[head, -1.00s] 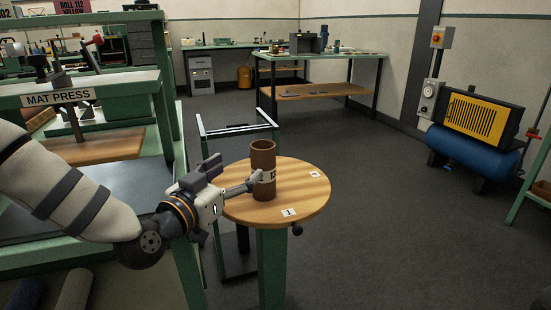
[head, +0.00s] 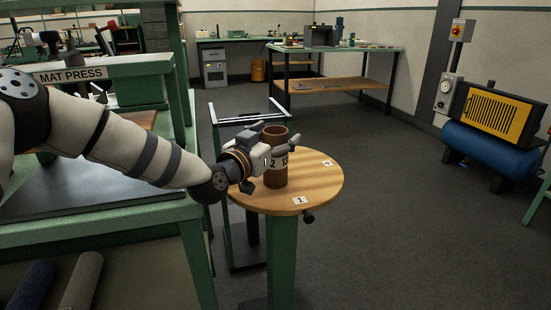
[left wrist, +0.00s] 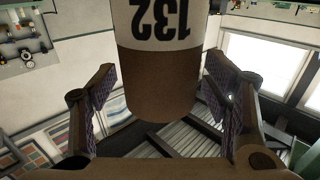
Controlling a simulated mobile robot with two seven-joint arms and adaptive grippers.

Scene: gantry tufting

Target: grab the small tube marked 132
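The brown tube (head: 276,134) stands upright on a small round wooden table (head: 322,182). It has a white band, partly hidden by my gripper in the head view. In the left wrist view the tube (left wrist: 160,80) shows "132" upside down on its band. My left gripper (head: 270,164) is at the tube from the left, its fingers open. In the left wrist view the fingers (left wrist: 157,85) stand on either side of the tube, with a narrow gap showing on each side. My right gripper is not in view.
The mat press bench (head: 150,222) stands at the left, under my left arm. A dark-framed stand (head: 222,160) is behind the round table. A blue compressor (head: 490,148) is at the right. The floor to the right of the table is clear.

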